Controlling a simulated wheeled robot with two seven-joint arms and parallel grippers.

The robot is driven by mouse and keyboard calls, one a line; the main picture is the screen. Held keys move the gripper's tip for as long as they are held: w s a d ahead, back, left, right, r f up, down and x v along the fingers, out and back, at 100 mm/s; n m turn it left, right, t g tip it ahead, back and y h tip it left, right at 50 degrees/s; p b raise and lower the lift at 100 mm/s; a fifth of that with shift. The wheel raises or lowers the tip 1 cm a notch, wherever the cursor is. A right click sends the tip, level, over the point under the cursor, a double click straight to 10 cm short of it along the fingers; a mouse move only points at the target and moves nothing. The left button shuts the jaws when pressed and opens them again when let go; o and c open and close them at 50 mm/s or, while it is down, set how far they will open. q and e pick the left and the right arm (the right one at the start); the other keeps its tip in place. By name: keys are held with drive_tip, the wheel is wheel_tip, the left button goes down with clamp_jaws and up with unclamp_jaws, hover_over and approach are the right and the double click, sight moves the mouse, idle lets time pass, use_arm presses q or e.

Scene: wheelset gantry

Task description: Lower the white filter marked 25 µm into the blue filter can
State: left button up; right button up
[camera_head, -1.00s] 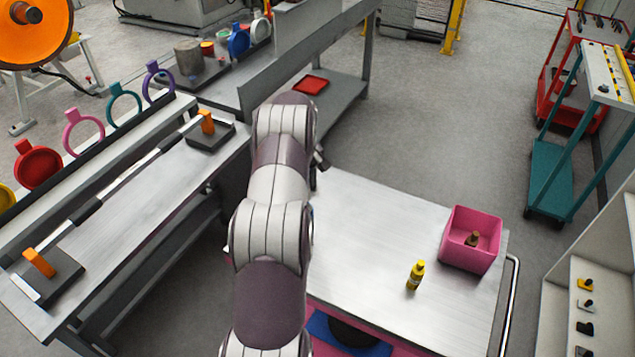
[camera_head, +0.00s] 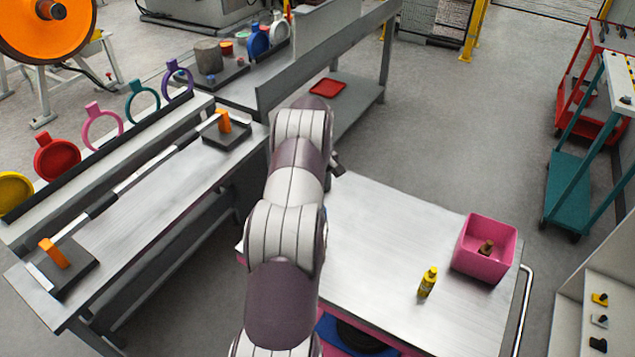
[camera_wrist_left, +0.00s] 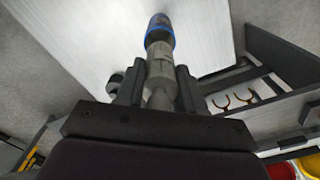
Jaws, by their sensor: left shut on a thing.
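In the left wrist view my left gripper (camera_wrist_left: 156,90) is shut on a stepped grey cylindrical piece (camera_wrist_left: 159,68). A blue round part (camera_wrist_left: 160,32) shows at its far end; I cannot tell whether it belongs to the held piece or lies beyond it. No 25 µm marking can be read. In the head view an arm of mine rises from the bottom and hides its own gripper and what is under it. My right gripper is not seen.
A red tray (camera_head: 328,88) lies at the back.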

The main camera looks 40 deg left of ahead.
use_arm(q)
drive_tip(key=shift+f+b, duration=2.55)
drive_tip(key=shift+f, duration=1.6)
drive_tip(key=o, duration=1.2)
wheel_tip(320, 180, up, 3)
drive_tip(key=shift+w+f+b, duration=0.1)
drive_tip(key=shift+f+b, duration=0.05)
drive_tip(key=shift+b, duration=0.3)
wheel_tip(320, 180, up, 10)
drive_tip(key=p, duration=0.9)
drive_tip(key=shift+f, duration=0.1)
